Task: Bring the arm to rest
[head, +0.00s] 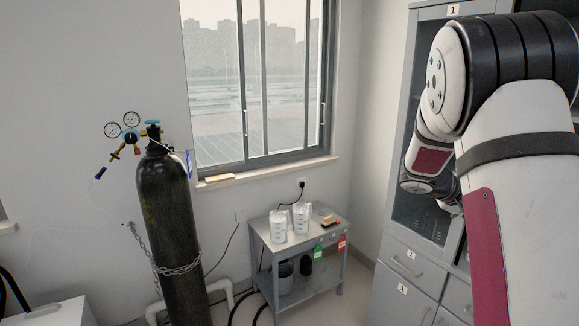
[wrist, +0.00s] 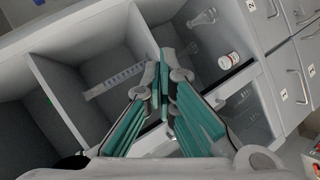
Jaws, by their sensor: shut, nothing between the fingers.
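My arm (head: 525,150) fills the right side of the head view, white with black bands and a dark red panel. It is bent, and its far end hangs in front of the grey cabinet. My gripper shows in the wrist view (wrist: 163,75), its green-padded fingers together at the tips and empty. Behind it are the open compartments of a grey shelf (wrist: 85,18). The fingers appear in front of the shelf; I cannot tell the exact gap. The gripper's fingers are hidden in the head view.
A grey cabinet (head: 392,290) stands close to my arm. In the wrist view, a white bottle with a red label (wrist: 229,61) and clear glassware (wrist: 203,17) stand on the shelf. A black gas cylinder (head: 175,235) and a small grey cart (head: 333,222) stand left, apart from the arm.

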